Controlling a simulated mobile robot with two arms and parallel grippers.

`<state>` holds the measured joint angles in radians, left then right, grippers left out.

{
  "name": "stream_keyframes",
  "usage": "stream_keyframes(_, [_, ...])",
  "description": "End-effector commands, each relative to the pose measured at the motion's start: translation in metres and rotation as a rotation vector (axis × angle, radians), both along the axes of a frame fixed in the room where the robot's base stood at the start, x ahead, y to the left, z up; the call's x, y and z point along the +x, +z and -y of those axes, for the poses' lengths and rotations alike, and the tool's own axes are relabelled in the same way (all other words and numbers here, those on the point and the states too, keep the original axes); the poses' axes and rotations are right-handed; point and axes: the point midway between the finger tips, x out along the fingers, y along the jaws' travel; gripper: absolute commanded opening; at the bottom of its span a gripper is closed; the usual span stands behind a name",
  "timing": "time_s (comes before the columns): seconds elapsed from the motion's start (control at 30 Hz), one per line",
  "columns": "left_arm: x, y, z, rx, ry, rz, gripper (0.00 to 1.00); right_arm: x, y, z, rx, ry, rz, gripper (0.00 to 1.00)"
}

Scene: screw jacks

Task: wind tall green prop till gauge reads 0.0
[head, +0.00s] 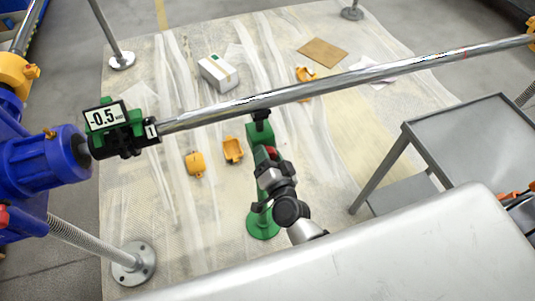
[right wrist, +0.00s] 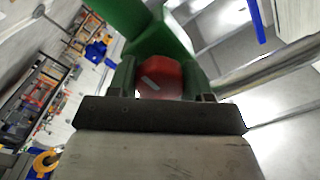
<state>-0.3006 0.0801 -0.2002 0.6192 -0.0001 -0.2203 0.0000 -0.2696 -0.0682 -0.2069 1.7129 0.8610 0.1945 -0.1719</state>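The tall green prop (head: 263,222) stands on the floor sheet with its round base down. Its green head (head: 260,131) is just below the long steel bar (head: 330,87); I cannot tell whether they touch. The gauge (head: 103,117) at the bar's left end reads -0.5. My right gripper (head: 271,160) is at the prop's upper part. In the right wrist view its fingers stand on both sides of a red part (right wrist: 161,78) of the prop and appear to touch it. Green parts (right wrist: 160,38) of the prop show beyond. My left gripper is not in view.
A blue machine (head: 40,155) stands at the left. A grey table (head: 470,135) stands at the right. A white box (head: 217,72), orange pieces (head: 195,163) and a brown sheet (head: 323,52) lie on the floor. A threaded post with a round foot (head: 134,263) is at lower left.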

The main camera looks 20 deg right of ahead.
Motion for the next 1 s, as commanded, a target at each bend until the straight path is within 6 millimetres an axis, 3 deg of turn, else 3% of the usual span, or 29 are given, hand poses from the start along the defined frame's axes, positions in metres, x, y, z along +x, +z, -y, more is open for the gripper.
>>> stream_keyframes(0.03, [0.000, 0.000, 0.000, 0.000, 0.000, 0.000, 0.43, 0.000, 0.000, 0.000, 0.000, 0.001, -0.001, 0.57])
stream_keyframes(0.13, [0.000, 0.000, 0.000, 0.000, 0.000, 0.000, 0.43, 0.000, 0.000, 0.000, -0.001, 0.001, -0.001, 0.73])
stream_keyframes(0.47, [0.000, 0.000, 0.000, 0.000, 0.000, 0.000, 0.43, -0.003, 0.000, 0.000, -0.002, 0.001, -0.001, 0.74])
stream_keyframes(0.57, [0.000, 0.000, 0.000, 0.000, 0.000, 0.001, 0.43, -0.014, -0.002, 0.001, -0.003, 0.001, -0.003, 0.74])
stream_keyframes(1.0, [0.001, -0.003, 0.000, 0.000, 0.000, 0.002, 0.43, -0.095, -0.002, 0.003, -0.002, 0.001, -0.003, 0.74])
